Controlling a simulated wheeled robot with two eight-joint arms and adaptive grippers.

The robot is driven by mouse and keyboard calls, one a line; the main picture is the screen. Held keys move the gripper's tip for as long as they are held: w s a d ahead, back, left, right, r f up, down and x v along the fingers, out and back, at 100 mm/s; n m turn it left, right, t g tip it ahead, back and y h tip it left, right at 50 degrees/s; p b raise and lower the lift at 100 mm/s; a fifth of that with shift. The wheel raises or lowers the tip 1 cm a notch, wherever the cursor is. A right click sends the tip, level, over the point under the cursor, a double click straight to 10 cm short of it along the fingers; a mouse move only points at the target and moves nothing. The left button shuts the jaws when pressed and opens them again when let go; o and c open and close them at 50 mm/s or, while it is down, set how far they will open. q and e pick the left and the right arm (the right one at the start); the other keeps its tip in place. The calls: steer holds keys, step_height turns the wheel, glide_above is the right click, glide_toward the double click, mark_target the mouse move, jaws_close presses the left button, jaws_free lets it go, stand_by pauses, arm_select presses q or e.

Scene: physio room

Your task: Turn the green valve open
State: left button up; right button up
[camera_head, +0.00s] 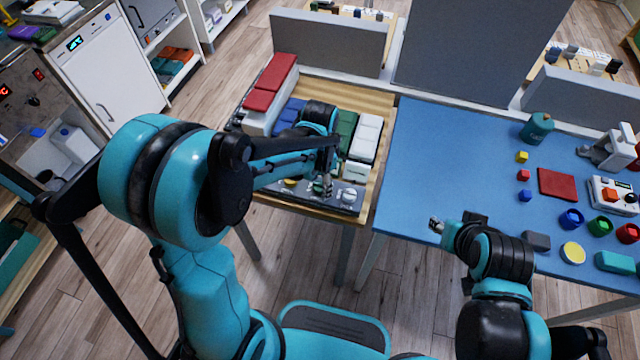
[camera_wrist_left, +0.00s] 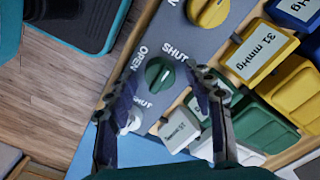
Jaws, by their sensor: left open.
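The green valve (camera_wrist_left: 159,74) is a round knob on a grey panel, seen in the left wrist view between the words OPEN and SHUT. I cannot tell which word its ridge points to. My left gripper (camera_wrist_left: 163,84) is open, with one finger on each side of the green valve; I cannot tell if either touches it. In the head view my left gripper (camera_head: 328,182) is over the panel (camera_head: 318,195) at the table's front edge and hides the valve. My right gripper (camera_head: 436,224) is over the blue table's front left corner, too small to read.
A yellow knob (camera_wrist_left: 209,10) and a white knob (camera_wrist_left: 129,119) flank the valve on the panel. Behind the panel are coloured blocks, including white ones (camera_head: 365,138). The blue table (camera_head: 440,150) to the right holds small coloured objects; its left part is clear.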

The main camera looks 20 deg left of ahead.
arm_select(q)
steer(key=c, duration=1.1)
steer(key=shift+c, duration=0.3)
steer(key=shift+n, duration=0.3)
steer(key=n, duration=0.3)
steer(key=shift+n, duration=0.3)
steer(key=n, duration=0.4)
steer(key=shift+n+p, duration=0.3)
steer(key=n, duration=0.4)
steer(key=shift+n, duration=2.5)
